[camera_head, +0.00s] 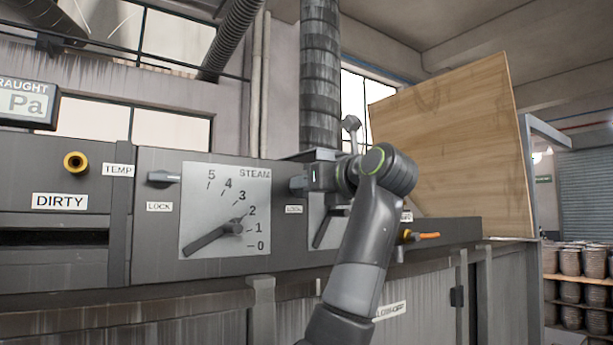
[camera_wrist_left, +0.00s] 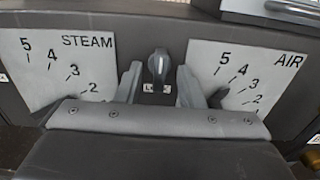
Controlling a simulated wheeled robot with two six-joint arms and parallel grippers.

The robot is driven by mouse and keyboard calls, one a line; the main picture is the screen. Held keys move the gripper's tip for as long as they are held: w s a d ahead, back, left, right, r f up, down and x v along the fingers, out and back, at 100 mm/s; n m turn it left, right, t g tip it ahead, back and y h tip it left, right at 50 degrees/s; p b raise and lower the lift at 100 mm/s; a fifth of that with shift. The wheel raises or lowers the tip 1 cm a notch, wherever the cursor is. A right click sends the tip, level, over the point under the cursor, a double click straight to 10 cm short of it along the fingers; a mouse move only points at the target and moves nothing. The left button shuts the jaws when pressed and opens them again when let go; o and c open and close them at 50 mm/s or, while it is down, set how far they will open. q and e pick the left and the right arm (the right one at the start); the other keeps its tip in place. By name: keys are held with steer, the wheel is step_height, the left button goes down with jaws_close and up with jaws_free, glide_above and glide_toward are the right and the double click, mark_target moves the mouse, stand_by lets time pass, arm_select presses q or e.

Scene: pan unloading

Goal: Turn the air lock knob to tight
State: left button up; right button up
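The air lock knob (camera_wrist_left: 158,66) is a small grey knob on the panel between the STEAM and AIR dials, with a LOCK label partly visible below it. In the wrist view its grip stands roughly upright. It also shows in the head view (camera_head: 297,184), just left of my gripper. My left gripper (camera_wrist_left: 158,84) is open, one finger on each side of the knob, with gaps to both fingers. In the head view my left gripper (camera_head: 313,178) reaches to the panel from the right. Whether the fingertips reach past the knob is unclear. My right gripper is in neither view.
The STEAM dial (camera_head: 222,172) is left of the knob, with another lock knob (camera_head: 163,177) beyond it. The AIR dial (camera_wrist_left: 240,68) is to the right, partly covered by my finger. A wooden board (camera_head: 450,140) leans behind the panel. Shelves of pots (camera_head: 585,262) stand far right.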

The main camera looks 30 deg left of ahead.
arm_select(q)
steer(key=shift+x, duration=0.8)
steer(key=shift+c, duration=0.4)
jaws_close()
steer(key=shift+m, duration=0.4)
steer(key=shift+w+d+f+m+p, duration=0.1)
steer(key=shift+m, duration=2.75)
steer(key=shift+w+f+m+p, duration=0.1)
steer(key=shift+m+p, duration=0.05)
steer(key=shift+m, duration=2.75)
steer(key=shift+w+d+m+p, duration=0.1)
steer(key=shift+m, duration=2.75)
steer(key=shift+a, duration=0.1)
